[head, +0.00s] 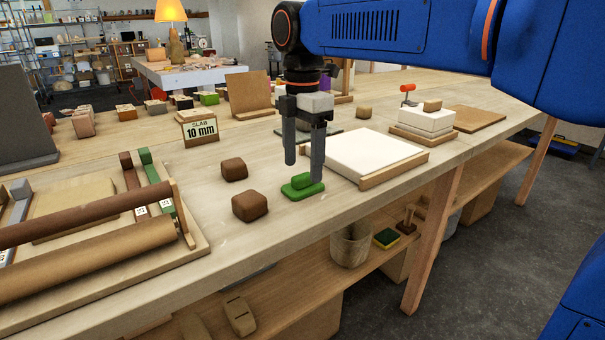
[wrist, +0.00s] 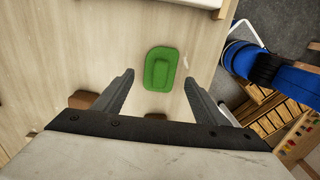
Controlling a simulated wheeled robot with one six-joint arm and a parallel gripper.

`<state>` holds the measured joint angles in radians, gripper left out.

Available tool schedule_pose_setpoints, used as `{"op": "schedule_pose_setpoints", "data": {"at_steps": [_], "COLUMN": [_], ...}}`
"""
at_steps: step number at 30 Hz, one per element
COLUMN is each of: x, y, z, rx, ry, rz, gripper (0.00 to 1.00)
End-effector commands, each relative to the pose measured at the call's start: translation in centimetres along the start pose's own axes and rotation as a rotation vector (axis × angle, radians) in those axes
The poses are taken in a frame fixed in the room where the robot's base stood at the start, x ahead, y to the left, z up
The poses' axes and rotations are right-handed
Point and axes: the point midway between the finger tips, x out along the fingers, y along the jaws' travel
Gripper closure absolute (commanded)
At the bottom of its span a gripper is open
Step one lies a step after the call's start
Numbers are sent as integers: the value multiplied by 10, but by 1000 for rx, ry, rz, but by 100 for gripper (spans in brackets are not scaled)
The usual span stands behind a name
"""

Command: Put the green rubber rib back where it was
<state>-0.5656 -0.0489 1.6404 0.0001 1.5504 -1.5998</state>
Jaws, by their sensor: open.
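The green rubber rib (head: 303,187) lies flat on the wooden bench near its front edge, with a raised part on its upper face. It also shows in the wrist view (wrist: 161,69), ahead of the fingertips and midway between them. My gripper (head: 304,172) points down just above the rib, with its two fingers apart and nothing between them. In the wrist view the open fingers (wrist: 160,75) flank the rib without visibly touching it. Whether the fingertips touch the bench cannot be told.
Two brown clay blocks (head: 249,206) lie left of the rib. A white slab on a wooden board (head: 395,171) stands close on the right. A "10 mm" slab sign (head: 200,129) stands behind. A rolling-pin board (head: 197,252) fills the left. The bench's front edge is near.

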Motion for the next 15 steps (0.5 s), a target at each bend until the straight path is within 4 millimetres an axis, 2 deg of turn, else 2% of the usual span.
{"op": "schedule_pose_setpoints", "data": {"at_steps": [3,9,15], "x": [-25,-58,-76], "y": [1,1,0], "z": [0,0,0], "rx": [0,0,0], "ry": [0,0,0], "rz": [3,2,0], "gripper": [35,35,35]}}
